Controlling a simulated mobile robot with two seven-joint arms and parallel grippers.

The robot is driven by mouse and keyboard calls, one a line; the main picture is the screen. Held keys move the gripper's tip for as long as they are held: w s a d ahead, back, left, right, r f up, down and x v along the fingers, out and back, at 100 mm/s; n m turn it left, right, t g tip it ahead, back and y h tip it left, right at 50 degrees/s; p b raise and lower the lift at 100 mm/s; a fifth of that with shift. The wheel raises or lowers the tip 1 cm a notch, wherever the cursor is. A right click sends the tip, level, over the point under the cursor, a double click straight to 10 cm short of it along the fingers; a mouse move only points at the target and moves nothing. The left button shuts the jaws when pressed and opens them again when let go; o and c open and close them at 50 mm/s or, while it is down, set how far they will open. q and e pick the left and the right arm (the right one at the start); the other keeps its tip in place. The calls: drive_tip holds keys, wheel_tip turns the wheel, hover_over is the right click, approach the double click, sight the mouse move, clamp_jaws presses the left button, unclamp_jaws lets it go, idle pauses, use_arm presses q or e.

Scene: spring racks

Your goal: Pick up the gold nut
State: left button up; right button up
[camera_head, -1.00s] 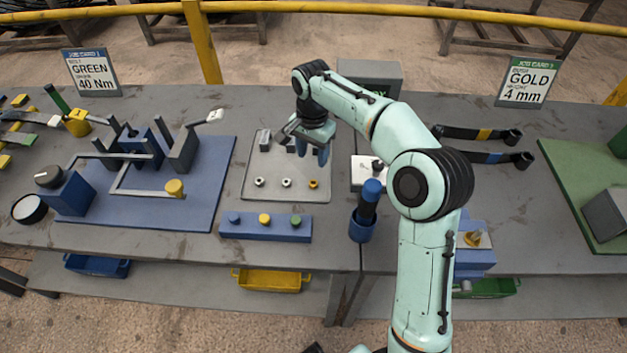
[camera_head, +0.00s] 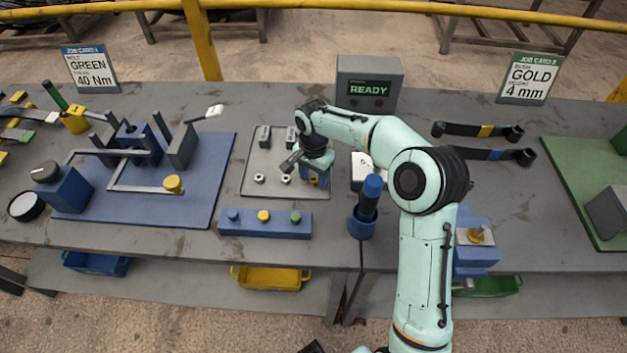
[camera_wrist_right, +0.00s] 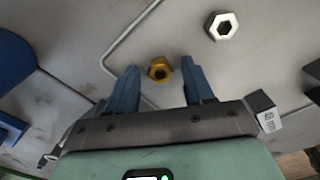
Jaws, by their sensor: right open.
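The gold nut (camera_wrist_right: 159,69) lies on the grey tray (camera_head: 262,191), near the tray's front right corner. In the head view only a small part of the gold nut (camera_head: 312,181) shows beside my fingers. My right gripper (camera_wrist_right: 161,82) is open, with one blue finger on each side of the nut and a gap to both. In the head view my right gripper (camera_head: 314,181) is low over the tray at the nut. Whether the fingertips touch the tray cannot be told. My left gripper is not in view.
Silver nuts (camera_head: 286,179) lie on the tray left of the gold one; one also shows in the wrist view (camera_wrist_right: 222,26). A blue block with coloured knobs (camera_head: 265,224) stands in front. A blue-handled tool in a holder (camera_head: 362,226) stands right. A READY box (camera_head: 369,84) stands behind.

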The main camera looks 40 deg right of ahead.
drive_tip(key=c, duration=0.9)
drive_tip(key=shift+r, duration=0.1)
